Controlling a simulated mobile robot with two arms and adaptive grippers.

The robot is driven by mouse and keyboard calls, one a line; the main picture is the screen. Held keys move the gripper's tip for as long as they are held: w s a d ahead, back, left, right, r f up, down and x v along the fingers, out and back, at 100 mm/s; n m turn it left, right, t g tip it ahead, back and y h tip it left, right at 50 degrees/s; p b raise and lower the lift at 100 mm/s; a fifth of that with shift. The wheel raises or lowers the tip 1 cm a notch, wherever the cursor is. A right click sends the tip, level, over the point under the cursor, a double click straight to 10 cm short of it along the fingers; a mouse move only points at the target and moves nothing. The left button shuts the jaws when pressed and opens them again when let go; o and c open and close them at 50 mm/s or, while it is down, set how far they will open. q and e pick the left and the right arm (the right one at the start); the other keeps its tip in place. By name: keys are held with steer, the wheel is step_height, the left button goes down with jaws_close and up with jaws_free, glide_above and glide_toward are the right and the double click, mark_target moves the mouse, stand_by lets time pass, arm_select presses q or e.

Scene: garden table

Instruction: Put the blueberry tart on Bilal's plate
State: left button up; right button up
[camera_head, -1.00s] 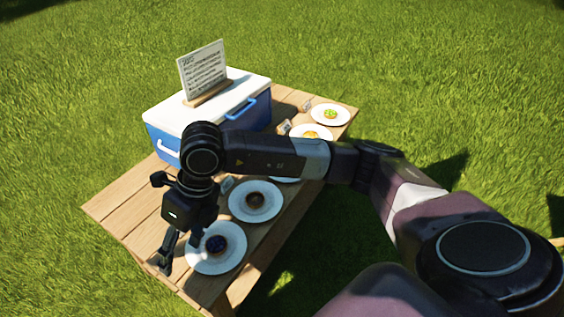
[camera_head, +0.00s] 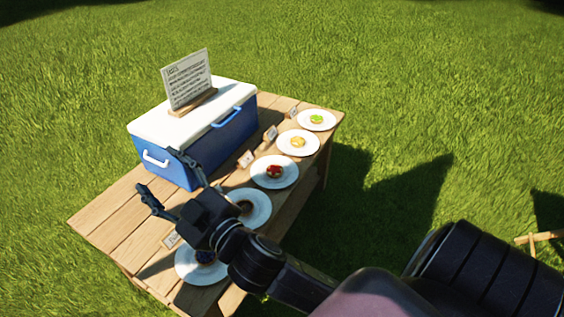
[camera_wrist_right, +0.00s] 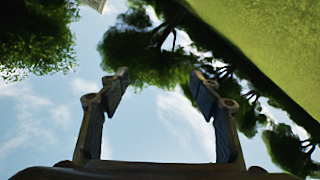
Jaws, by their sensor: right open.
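A dark blue tart (camera_head: 205,257), likely the blueberry one, lies on the nearest white plate (camera_head: 194,275), partly hidden by my right wrist. My right gripper (camera_head: 159,171) is open and empty, its fingers pointing left and upward, in front of the cooler in the picture. In the right wrist view the gripper (camera_wrist_right: 158,78) shows spread fingers with only sky and trees between them. Small name cards stand by the plates, such as one by the nearest plate (camera_head: 171,239); the names are too small to read, so I cannot tell Bilal's plate. My left gripper is out of view.
Along the wooden table (camera_head: 105,215) stand plates with a brown tart (camera_head: 246,207), half hidden by my gripper, a red tart (camera_head: 275,171), a yellow tart (camera_head: 298,142) and a green tart (camera_head: 316,119). A blue cooler (camera_head: 225,140) bears a sign (camera_head: 187,79).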

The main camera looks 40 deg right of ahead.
steer(key=s+d+f+m+g+h, duration=0.1)
steer(key=s+d+f+m+g, duration=0.15)
steer(key=f, duration=0.45)
steer(key=s+d+f+m+g+h, duration=0.1)
steer(key=s+d+f+g, duration=0.25)
steer(key=f, duration=0.25)
steer(key=s+d+f+m+g+h, duration=0.1)
steer(key=s+d+f+g, duration=0.2)
steer(key=f, duration=0.4)
steer(key=s+f+g, duration=0.3)
steer(key=s+f, duration=0.2)
steer(key=s, duration=0.4)
steer(key=s+a+f+g, duration=0.1)
steer(key=s+f+g, duration=0.2)
steer(key=s, duration=0.6)
steer(key=shift+a+f+m+y, duration=0.3)
steer(key=shift+f+m, duration=0.15)
steer(key=shift+f, duration=0.4)
steer(key=shift+w, duration=0.15)
